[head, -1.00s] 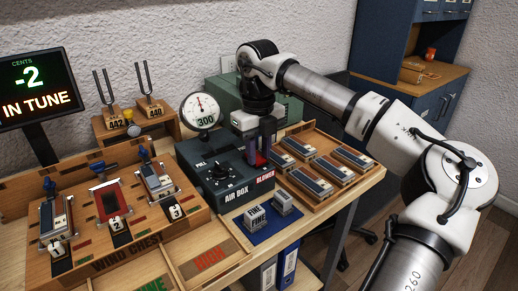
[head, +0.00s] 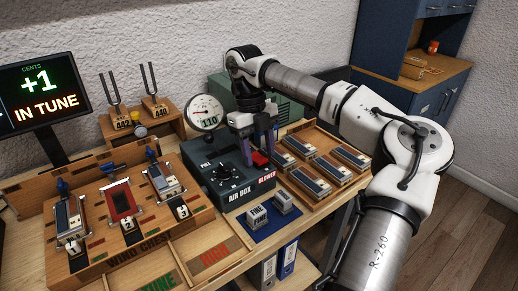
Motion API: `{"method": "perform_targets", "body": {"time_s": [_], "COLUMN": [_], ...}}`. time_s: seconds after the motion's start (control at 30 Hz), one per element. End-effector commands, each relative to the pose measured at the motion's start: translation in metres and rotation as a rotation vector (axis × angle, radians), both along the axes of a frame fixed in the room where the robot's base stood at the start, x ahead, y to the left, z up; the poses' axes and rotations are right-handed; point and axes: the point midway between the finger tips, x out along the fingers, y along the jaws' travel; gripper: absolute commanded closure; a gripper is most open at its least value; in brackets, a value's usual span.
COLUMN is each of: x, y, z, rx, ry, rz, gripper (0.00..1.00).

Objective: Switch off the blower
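The dark air box (head: 225,185) stands on the bench at the middle, with a BLOWER label (head: 267,177) on its front right edge. Whether a fingertip touches the switch cannot be told. The round gauge (head: 206,108) behind the box reads about 110.
The wind chest (head: 150,247) with several reeds is at the left. A tray of reed blocks (head: 325,190) lies right of the air box. A monitor (head: 40,97) shows +1 IN TUNE. Two tuning forks (head: 148,88) stand behind.

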Motion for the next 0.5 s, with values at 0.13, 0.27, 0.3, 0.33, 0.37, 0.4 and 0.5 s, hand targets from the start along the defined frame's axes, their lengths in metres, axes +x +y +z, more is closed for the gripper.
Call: {"method": "perform_targets", "body": {"time_s": [0.13,0.27,0.3,0.33,0.37,0.4,0.5], "x": [0.000,0.000,0.001,0.002,0.003,0.004,0.008], "y": [0.000,0.000,0.001,0.001,0.001,0.003,0.006], "z": [0.000,0.002,0.004,0.006,0.009,0.015,0.034], "rx": [0.000,0.001,0.000,0.000,0.000,-0.001,0.000], "ry": [0.000,-0.001,-0.002,-0.002,-0.002,-0.003,-0.005], "rz": [0.000,0.000,-0.001,-0.001,-0.001,0.000,-0.001], "gripper": [0.51,0.51,0.51,0.51,0.51,0.51,0.51]}}
